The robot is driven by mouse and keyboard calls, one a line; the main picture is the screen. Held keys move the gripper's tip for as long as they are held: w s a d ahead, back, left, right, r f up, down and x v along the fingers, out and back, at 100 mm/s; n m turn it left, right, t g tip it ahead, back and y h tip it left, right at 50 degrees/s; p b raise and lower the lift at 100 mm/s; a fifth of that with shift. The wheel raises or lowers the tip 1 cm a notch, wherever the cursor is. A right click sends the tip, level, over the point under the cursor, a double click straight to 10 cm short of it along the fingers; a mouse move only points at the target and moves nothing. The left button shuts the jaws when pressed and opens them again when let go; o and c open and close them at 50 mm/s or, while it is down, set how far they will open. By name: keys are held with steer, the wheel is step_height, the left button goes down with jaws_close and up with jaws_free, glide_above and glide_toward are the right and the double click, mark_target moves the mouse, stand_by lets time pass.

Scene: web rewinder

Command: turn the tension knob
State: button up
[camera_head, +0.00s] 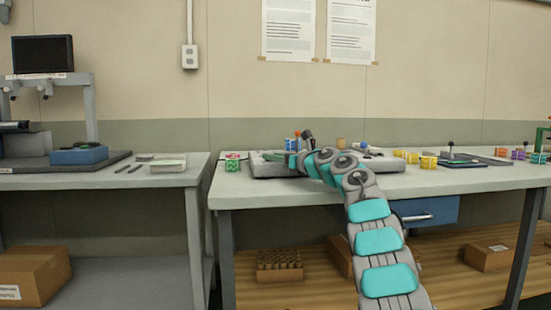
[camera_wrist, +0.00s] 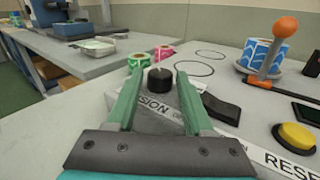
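The tension knob (camera_wrist: 160,79) is a short black cylinder on the grey rewinder panel (camera_wrist: 236,122). A white label strip, partly hidden by my fingers, reads "...SION" in front of it. My gripper (camera_wrist: 158,77) has two green fingers spread apart, one on each side of the knob in the wrist view. Gaps show between the knob and both fingers, so they do not grip it. I cannot tell whether the fingertips are level with the knob or above it. In the head view my gripper (camera_head: 293,160) is small over the rewinder (camera_head: 272,169), and the knob cannot be made out.
Right of the knob are a black lever-like part (camera_wrist: 221,109), a yellow button (camera_wrist: 294,137) by "RESE...", and an orange-knobbed lever (camera_wrist: 285,28) beside a blue roll (camera_wrist: 257,52). Another bench (camera_head: 150,178) is at left.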

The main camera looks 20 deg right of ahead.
steer(key=shift+o, duration=1.2)
steer(key=shift+s+m+h+b, duration=0.15)
steer(key=shift+m+h+b, duration=0.2)
steer(key=shift+b, duration=0.25)
